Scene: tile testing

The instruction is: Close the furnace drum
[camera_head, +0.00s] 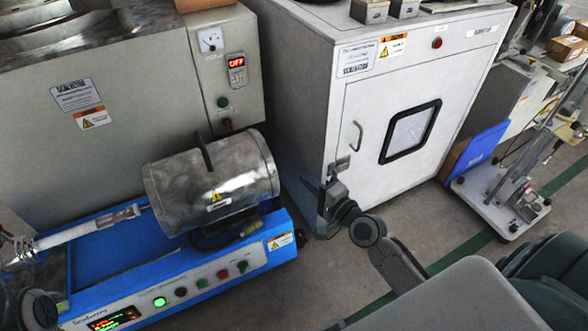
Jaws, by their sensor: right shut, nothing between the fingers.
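The furnace drum (225,187) is a shiny metal cylinder with a warning label, lying on a blue base unit (185,289). A dark upright handle or flange (207,157) stands up from its top. The drum's curved shell looks whole from here, with no wide gap on the visible side; its far side is hidden. My right gripper (326,192) is shut and empty, to the right of the drum and apart from it, in front of the white cabinet. Part of my left arm shows at the bottom left corner; its gripper fingers cannot be made out.
A white cabinet oven (375,110) with a small window stands behind my right gripper. A grey furnace box (130,120) stands behind the drum. A metal tube (95,228) extends left from the drum. A white wheeled stand (500,205) is at the right. Open floor lies between.

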